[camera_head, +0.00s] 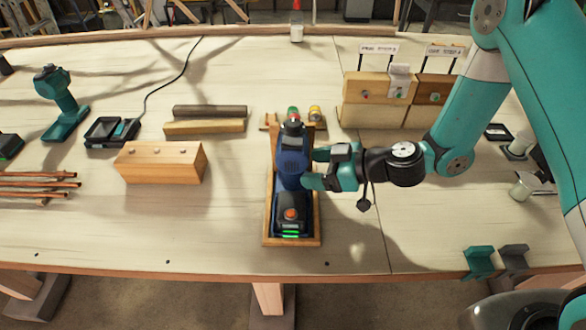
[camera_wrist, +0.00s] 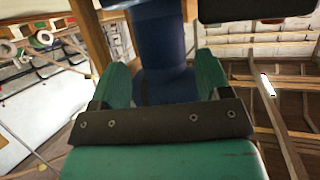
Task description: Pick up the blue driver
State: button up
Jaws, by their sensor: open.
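The blue driver (camera_head: 292,165) stands in a narrow wooden cradle (camera_head: 312,240) at the middle of the bench, its dark battery base with a green-lit strip toward the front edge. My gripper (camera_head: 314,167) comes in from the right, its teal fingers at the driver's blue body. In the wrist view the two teal fingers of my gripper (camera_wrist: 165,85) stand apart with the driver's dark blue handle (camera_wrist: 162,60) between them. I cannot tell whether either finger touches it. The driver's far side is hidden.
A wooden block (camera_head: 160,163) and two bars (camera_head: 205,127) lie left of the cradle. A teal drill (camera_head: 62,103) and a black charger (camera_head: 112,132) stand farther left. Wooden boxes with small signs (camera_head: 380,100) stand behind right. The bench front is mostly clear.

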aim_at(292, 180)
jog(key=x, duration=0.4)
jog(key=shift+p, duration=0.4)
jog(key=c, duration=1.1)
jog(key=shift+o, duration=0.2)
jog(key=shift+r, duration=0.15)
